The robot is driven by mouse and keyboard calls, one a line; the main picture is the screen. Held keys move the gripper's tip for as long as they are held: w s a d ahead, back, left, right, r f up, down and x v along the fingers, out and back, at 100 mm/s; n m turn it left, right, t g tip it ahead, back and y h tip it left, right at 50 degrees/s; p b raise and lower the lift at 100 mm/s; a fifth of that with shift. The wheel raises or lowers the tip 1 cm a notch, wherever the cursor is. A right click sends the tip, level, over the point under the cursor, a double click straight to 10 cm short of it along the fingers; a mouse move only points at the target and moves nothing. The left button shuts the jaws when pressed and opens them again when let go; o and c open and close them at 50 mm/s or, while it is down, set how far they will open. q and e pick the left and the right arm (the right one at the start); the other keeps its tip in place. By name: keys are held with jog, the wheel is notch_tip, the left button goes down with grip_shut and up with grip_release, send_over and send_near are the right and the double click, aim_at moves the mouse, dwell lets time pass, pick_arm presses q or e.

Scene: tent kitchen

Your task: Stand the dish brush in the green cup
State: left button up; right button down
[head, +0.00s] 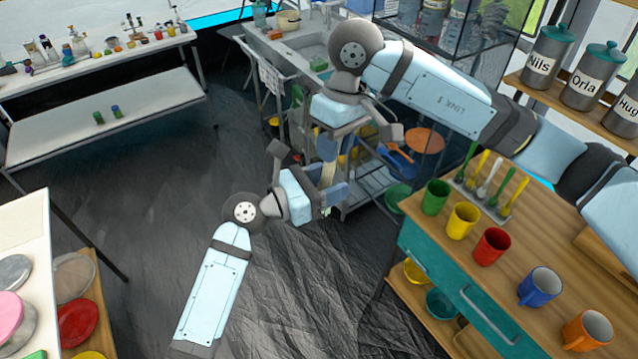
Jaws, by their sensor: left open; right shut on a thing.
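The green cup (436,197) stands upright at the left end of the wooden counter, first in a row of cups. My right gripper (328,140) hangs over the floor at upper centre, pointing down and shut on a slim beige thing (327,150), which seems to be the dish brush. Its lower end, whitish with some green, shows near my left gripper. My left gripper (331,183) is just below, open, with its fingers close to the brush's lower part. I cannot tell whether they touch it. Both grippers are left of the cup and apart from it.
Yellow (463,220), red (492,246), blue (540,286) and orange (587,330) cups line the counter (545,235). A rack of coloured utensils (490,205) stands behind the green cup. A metal shelf trolley (362,190) is behind my grippers. The dark floor at left is clear.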

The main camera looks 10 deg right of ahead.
pick_arm(q)
grip_shut()
pick_arm(e)
jog(key=c, duration=0.9)
grip_release()
jog(key=shift+o, duration=0.2)
jog(key=shift+r, duration=0.1)
